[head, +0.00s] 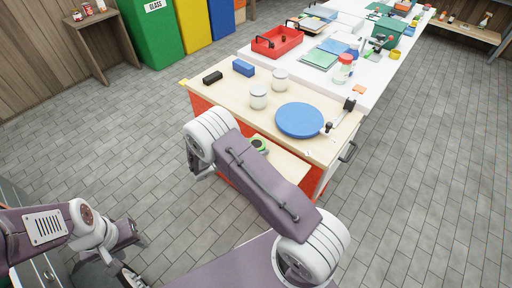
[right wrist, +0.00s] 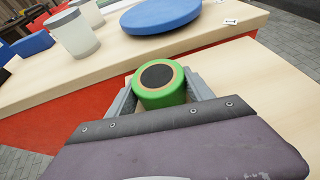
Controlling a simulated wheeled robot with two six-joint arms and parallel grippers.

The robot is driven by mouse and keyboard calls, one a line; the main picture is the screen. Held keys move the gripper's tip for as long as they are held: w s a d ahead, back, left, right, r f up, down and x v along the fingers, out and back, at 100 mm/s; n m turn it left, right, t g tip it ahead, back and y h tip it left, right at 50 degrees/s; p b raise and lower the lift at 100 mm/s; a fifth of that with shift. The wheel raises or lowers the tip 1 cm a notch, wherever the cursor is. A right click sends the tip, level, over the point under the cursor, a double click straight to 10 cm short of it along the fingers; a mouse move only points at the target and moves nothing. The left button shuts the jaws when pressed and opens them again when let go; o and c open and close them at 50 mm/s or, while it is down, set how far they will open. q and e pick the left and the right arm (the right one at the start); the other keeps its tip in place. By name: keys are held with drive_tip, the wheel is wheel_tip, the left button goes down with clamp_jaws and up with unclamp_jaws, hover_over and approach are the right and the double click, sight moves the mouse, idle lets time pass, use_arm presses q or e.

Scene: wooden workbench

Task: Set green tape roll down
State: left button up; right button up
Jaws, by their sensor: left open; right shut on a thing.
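The green tape roll (right wrist: 160,88) has a dark centre with a tan ring. My right gripper (right wrist: 163,95) is shut on it, with one finger on each side. In the head view the green tape roll (head: 260,145) shows at the front edge of the wooden workbench (head: 230,95), partly hidden by my right arm. I cannot tell whether it touches a surface. My left gripper (head: 134,279) is at the bottom left of the head view, open and empty, away from the bench.
A blue round disc (head: 300,120) lies on the bench behind the roll. Two lidded jars (head: 259,98), a blue block (head: 243,68) and a black block (head: 212,78) stand left of it. A light wooden surface (right wrist: 270,90) lies right of the roll in the wrist view.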

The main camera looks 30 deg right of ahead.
drive_tip(key=o, duration=1.4)
drive_tip(key=shift+r, duration=0.15)
drive_tip(key=p+v, duration=0.1)
drive_tip(key=v, duration=1.1)
drive_tip(key=s+d+m+g+y, duration=0.1)
drive_tip(key=s+m, duration=0.1)
drive_tip(key=s+d+m+g+y, duration=0.1)
drive_tip(key=s+m, duration=0.1)
drive_tip(key=s, duration=0.1)
drive_tip(key=s+d+m+g+y, duration=0.1)
drive_tip(key=s+m+g+y, duration=0.1)
drive_tip(key=shift+s, duration=0.2)
drive_tip(key=s+m+y, duration=0.1)
drive_tip(key=s+m, duration=0.1)
drive_tip(key=s+m+g+y, duration=0.1)
drive_tip(key=s+m+y, duration=0.1)
drive_tip(key=shift+s+a+y, duration=0.2)
drive_tip(key=shift+s+y, duration=0.1)
drive_tip(key=shift+s+a+r+m+t+y, duration=0.5)
drive_tip(key=shift+m+y, duration=0.45)
drive_tip(key=shift+m, duration=0.9)
drive_tip(key=shift+s+a+r+m+t+y, duration=0.45)
drive_tip(key=shift+s+m+y, duration=0.35)
drive_tip(key=shift+m, duration=1)
drive_tip(key=shift+s+a+r+m+t+y, duration=0.4)
drive_tip(key=shift+m+y, duration=0.65)
drive_tip(key=shift+m, duration=0.8)
